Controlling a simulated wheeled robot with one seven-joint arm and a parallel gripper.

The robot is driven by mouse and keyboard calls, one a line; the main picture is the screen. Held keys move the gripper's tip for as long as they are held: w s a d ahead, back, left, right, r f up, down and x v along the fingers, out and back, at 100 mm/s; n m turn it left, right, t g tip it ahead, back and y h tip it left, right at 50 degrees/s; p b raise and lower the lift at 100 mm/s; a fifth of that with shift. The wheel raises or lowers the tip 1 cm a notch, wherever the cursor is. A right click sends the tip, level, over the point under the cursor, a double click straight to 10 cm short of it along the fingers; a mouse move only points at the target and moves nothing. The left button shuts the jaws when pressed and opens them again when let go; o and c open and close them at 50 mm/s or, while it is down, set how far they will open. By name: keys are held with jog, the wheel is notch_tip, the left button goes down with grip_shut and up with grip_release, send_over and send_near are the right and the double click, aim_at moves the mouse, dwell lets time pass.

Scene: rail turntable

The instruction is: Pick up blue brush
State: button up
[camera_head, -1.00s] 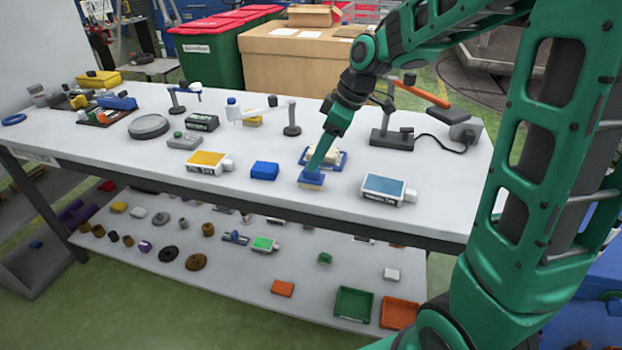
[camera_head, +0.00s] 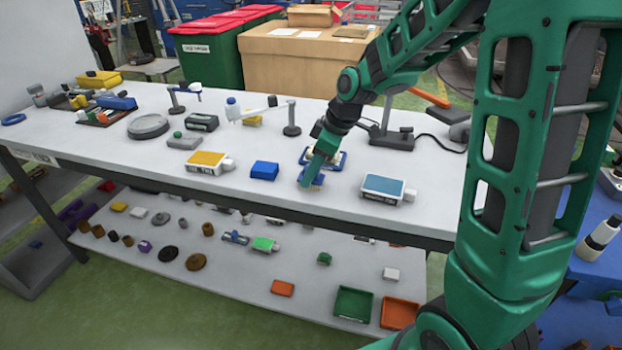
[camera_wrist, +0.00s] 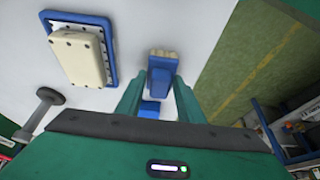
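The blue brush (camera_head: 318,181) is near the front edge of the white workbench, partly hidden by my gripper (camera_head: 306,180). In the wrist view the brush (camera_wrist: 161,77) shows a blue body and beige bristles at its upper end. My gripper (camera_wrist: 156,82) has its two green fingers apart, with the brush at and between the fingertips. A gap shows beside the left finger; contact at the right finger cannot be told. A blue block (camera_wrist: 150,109) shows between the fingers lower down.
A blue-framed cream block (camera_wrist: 78,52) lies behind the brush. A blue box (camera_head: 264,170) and yellow-labelled bottle (camera_head: 206,162) are to the left, and a blue-labelled bottle (camera_head: 385,189) to the right. A stand (camera_head: 291,131) rises behind. The bench's front edge is close.

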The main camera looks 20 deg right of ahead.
aim_at(306, 167)
jog(key=c, duration=0.5)
jog(key=shift+o, duration=0.2)
jog(key=shift+r, duration=0.1)
jog(key=shift+r, duration=0.5)
notch_tip(306, 167, up, 3)
jog(key=shift+f, duration=0.1)
jog(key=s+a+r, duration=0.3)
jog(key=a+r, duration=0.4)
jog(key=a, duration=0.4)
jog(key=shift+a, duration=0.2)
